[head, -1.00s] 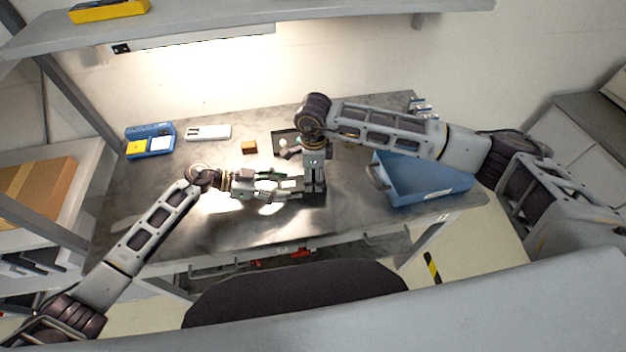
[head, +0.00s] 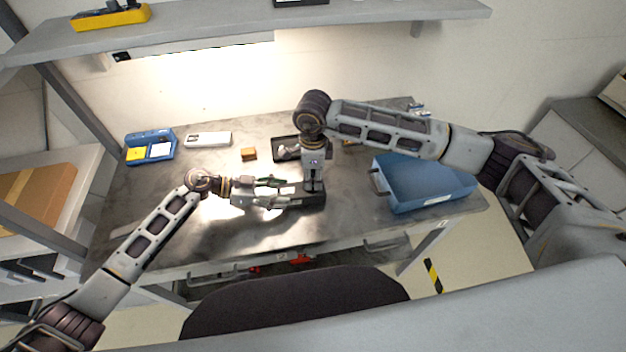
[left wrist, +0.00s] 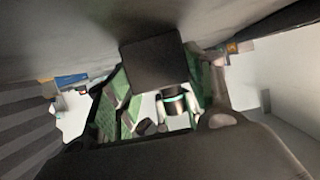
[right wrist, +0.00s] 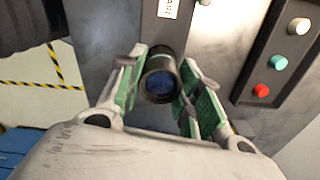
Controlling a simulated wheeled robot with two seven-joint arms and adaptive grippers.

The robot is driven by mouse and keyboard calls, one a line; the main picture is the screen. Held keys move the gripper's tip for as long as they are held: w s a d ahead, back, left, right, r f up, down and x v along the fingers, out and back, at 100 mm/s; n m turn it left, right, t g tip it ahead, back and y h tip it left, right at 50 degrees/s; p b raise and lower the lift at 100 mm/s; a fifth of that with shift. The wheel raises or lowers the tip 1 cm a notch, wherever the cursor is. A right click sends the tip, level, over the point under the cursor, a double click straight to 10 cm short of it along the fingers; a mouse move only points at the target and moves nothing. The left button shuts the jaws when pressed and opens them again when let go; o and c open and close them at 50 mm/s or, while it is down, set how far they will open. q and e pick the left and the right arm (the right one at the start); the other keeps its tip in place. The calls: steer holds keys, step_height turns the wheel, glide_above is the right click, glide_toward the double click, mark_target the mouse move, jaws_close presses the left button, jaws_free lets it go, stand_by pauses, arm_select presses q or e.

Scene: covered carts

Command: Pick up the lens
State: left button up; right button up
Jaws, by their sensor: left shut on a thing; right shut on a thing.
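The lens (right wrist: 160,78) is a short dark cylinder with a bluish glass end. In the right wrist view it sits between the green finger pads of my right gripper (right wrist: 160,95), which is shut on it. In the head view my right gripper (head: 313,185) points down, and its fingers hide most of the lens. My left gripper (head: 278,192) reaches in from the left, shut on a black box-like part (left wrist: 155,62). That black part (head: 312,199) shows just under and beside my right fingertips. I cannot tell whether the lens touches it.
An orange-brown block (head: 248,154), a white device (head: 208,139) and a blue case (head: 167,136) stand back left. A blue bin (head: 425,190) is at the right. The front left of the table is clear.

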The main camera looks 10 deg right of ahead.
mark_target(313, 174)
step_height(313, 174, up, 8)
steer(key=shift+f, duration=0.15)
stand_by(0.6)
arm_select(q)
steer(key=o, duration=1.1)
steer(key=shift+a, duration=0.1)
steer(key=shift+v, duration=5.9)
steer(key=shift+s, duration=0.1)
arm_select(e)
steer(key=shift+f, duration=0.1)
